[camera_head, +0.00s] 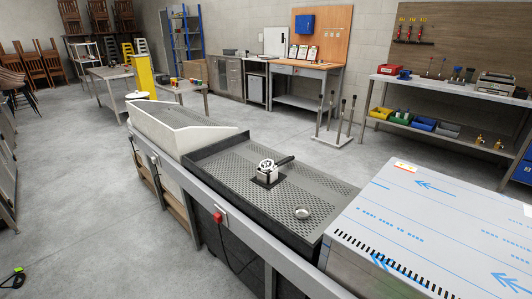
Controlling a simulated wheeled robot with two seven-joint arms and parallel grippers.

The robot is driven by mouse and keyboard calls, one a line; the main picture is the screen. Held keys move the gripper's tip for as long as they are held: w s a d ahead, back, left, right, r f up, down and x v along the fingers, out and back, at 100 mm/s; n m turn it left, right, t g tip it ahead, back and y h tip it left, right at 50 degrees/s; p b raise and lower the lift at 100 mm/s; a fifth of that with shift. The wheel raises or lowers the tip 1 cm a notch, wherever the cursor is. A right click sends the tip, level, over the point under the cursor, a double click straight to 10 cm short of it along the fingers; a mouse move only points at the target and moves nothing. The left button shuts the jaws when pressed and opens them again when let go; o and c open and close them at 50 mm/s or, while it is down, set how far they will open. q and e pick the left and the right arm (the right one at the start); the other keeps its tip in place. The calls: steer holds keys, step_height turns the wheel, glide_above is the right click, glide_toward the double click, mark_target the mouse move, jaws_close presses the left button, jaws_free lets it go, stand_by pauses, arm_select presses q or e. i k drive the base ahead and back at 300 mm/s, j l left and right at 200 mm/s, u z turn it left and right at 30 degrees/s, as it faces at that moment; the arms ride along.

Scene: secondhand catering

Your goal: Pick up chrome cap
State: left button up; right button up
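A small round silver piece (302,213), which looks like the chrome cap, lies on the dark perforated top of the counter unit (228,162), towards its right end. A white and chrome fitting (267,166) with a black handle stands on a black square base further back to the left, apart from the round piece. Neither of my grippers is in the head view, so their state is hidden.
A steel box with blue-marked film (430,228) stands right of the perforated top. A pale-walled tray (180,125) adjoins it on the left. A red switch box (217,217) is on the front rail. Workbenches line the back wall. Open floor lies at left.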

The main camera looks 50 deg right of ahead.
mark_target(268, 164)
steer(key=i+u, duration=0.1)
steer(key=i, duration=0.6)
steer(key=i+l+u, duration=0.1)
steer(key=i, duration=0.6)
steer(key=i+u, duration=0.1)
steer(key=u, duration=0.3)
steer(key=i+l+u, duration=0.1)
steer(key=u, duration=0.35)
steer(key=l+u, duration=0.15)
steer(key=u, duration=0.25)
steer(key=i+l+u, duration=0.15)
steer(key=u, duration=0.3)
steer(key=l+u, duration=0.15)
steer(key=u, duration=0.6)
steer(key=l+u, duration=0.1)
steer(key=u, duration=0.65)
steer(key=k+l+u, duration=0.1)
steer(key=u, duration=0.7)
steer(key=l+u, duration=0.1)
steer(key=u, duration=0.65)
steer(key=k+u, duration=0.15)
steer(key=u, duration=0.6)
steer(key=j+u, duration=0.1)
steer(key=u, duration=0.65)
steer(key=k+j+u, duration=0.15)
steer(key=u, duration=0.6)
steer(key=j+u, duration=0.1)
steer(key=u, duration=0.65)
